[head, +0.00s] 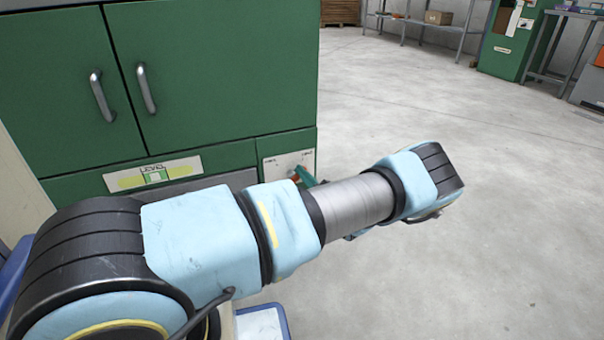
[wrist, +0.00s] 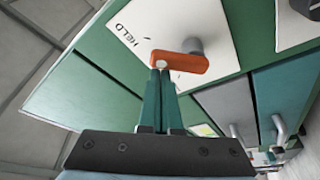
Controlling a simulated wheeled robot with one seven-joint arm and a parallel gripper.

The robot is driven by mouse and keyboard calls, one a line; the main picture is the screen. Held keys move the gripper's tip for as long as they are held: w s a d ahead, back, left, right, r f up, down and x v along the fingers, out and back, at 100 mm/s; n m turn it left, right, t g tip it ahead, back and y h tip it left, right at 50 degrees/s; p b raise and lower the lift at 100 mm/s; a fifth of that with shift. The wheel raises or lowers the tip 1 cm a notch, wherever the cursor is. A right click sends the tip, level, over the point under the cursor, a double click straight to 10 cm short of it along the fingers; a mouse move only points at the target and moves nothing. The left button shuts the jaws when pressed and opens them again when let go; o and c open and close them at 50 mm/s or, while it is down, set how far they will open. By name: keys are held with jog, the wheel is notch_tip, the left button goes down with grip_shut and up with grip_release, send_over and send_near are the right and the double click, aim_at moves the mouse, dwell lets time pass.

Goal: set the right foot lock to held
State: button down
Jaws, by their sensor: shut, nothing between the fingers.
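The right foot lock is an orange lever on a grey round pivot, set on a white plate (head: 274,166) at the lower right of the green cabinet. In the wrist view the orange lever (wrist: 183,67) lies across the plate (wrist: 170,27), its free end toward the left. The word HELD is printed on the plate beyond that end. My gripper (wrist: 160,72) is shut and empty, its teal fingertips at the lever's free end; whether they touch it is unclear. In the head view my gripper (head: 304,176) is mostly hidden behind my forearm.
The green cabinet (head: 215,70) has two doors with grey handles and a LEVEL gauge (head: 153,174) below them. Open grey floor (head: 430,90) lies to the right. Shelving (head: 430,20) and another green cabinet (head: 510,40) stand far back.

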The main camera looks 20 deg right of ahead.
dwell(0.5)
jog(key=a+r+p, duration=0.3)
jog(key=r+p, duration=0.1)
jog(key=p, duration=0.1)
jog(key=f+v, duration=0.1)
jog(key=v, duration=0.9)
jog(key=shift+s+f, duration=0.2)
